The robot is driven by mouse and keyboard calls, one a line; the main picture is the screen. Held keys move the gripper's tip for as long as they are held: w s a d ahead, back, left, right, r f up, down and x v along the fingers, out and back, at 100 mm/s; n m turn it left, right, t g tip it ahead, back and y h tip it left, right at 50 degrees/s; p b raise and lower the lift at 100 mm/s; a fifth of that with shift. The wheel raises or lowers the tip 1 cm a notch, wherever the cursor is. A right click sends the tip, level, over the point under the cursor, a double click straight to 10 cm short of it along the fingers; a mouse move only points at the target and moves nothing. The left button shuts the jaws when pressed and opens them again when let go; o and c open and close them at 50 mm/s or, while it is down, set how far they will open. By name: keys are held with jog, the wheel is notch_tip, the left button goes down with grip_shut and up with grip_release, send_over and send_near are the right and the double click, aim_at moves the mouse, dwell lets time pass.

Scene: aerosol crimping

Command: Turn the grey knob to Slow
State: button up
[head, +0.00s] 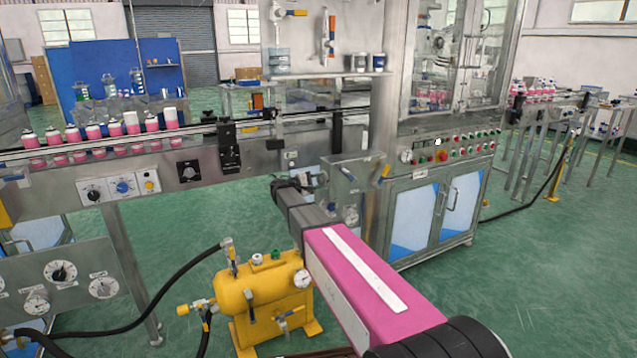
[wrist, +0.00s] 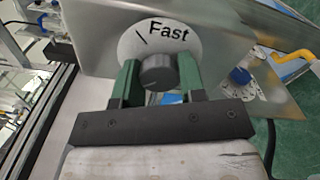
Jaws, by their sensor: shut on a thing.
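The grey knob (wrist: 157,72) shows in the wrist view, in front of a pale round dial (wrist: 128,45) on a metal plate. The word "Fast" and a short black line are readable on the dial; no "Slow" mark shows. My gripper (wrist: 160,78) has its two green fingers on either side of the knob and is shut on it. Which way the knob points is unclear. In the head view my gripper (head: 292,184) is at the end of my pink arm; the grey knob cannot be made out there.
A conveyor with pink cans (head: 92,131) runs at the left, above a panel with a blue knob (head: 122,187). A yellow tank (head: 262,295) with hoses stands below my arm. A steel cabinet (head: 408,215) with buttons stands right of my gripper. Green floor is open at the right.

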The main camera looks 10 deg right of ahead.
jog(key=shift+n, duration=0.8)
jog(key=o, duration=0.9)
jog(key=v, duration=1.1)
